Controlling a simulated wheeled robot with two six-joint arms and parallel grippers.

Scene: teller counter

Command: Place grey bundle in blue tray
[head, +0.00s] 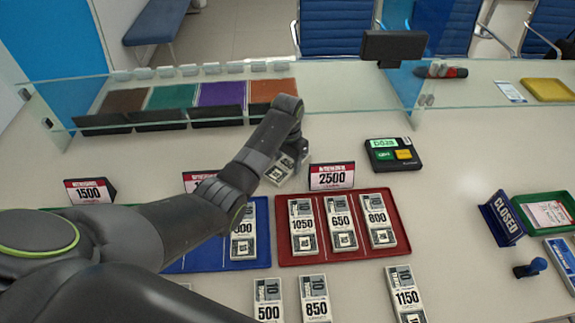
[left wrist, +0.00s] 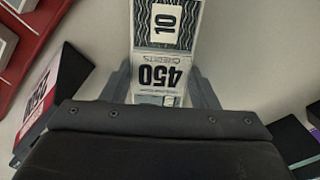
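A grey bundle marked 450 (left wrist: 165,60) lies between the two fingers of my left gripper (left wrist: 160,88), close to both. In the head view part of this bundle (head: 281,173) shows below my left gripper (head: 293,160), behind the trays and left of the 2500 sign. I cannot tell whether the fingers press on it or whether it is clear of the counter. The blue tray (head: 264,232) is nearer and to the left, largely covered by my left arm. One grey bundle (head: 243,240) shows in it. My right gripper is not in view.
A red tray (head: 350,256) holds three bundles. A 2500 sign (head: 332,177) and a black keypad (head: 393,154) stand near the gripper. Loose bundles marked 500 (head: 268,300), 850 (head: 315,298) and 1150 (head: 405,293) lie in front. A glass screen (head: 340,105) crosses behind.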

